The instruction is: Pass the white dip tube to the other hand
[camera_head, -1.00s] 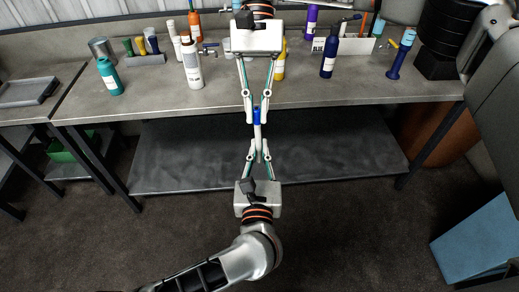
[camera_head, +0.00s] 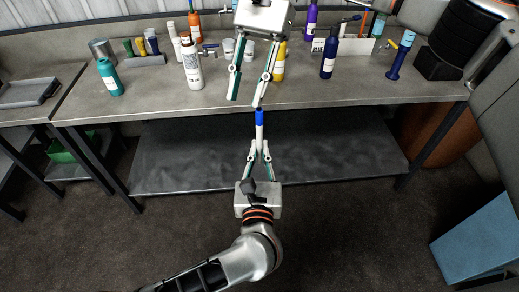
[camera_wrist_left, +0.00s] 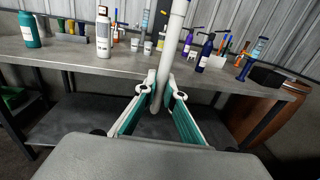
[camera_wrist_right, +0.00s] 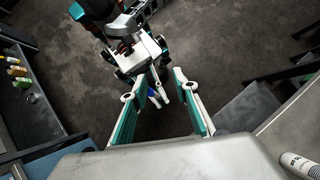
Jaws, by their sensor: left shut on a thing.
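The white dip tube (camera_head: 259,132) has a blue end (camera_head: 259,115) and stands nearly upright in front of the bench. My left gripper (camera_head: 259,156) is shut on its lower part. In the left wrist view the tube (camera_wrist_left: 172,48) rises from between the fingertips (camera_wrist_left: 160,92). My right gripper (camera_head: 245,101) is open and empty, above and apart from the tube's blue end. In the right wrist view its fingers (camera_wrist_right: 157,80) are spread, and the blue end (camera_wrist_right: 153,92) shows small beyond them.
The bench (camera_head: 160,103) carries several bottles, including a white one (camera_head: 192,68), a teal one (camera_head: 111,79) and a dark blue one (camera_head: 328,56). A lower shelf (camera_head: 240,158) lies behind the tube. A light blue box (camera_head: 482,240) is on the floor at right.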

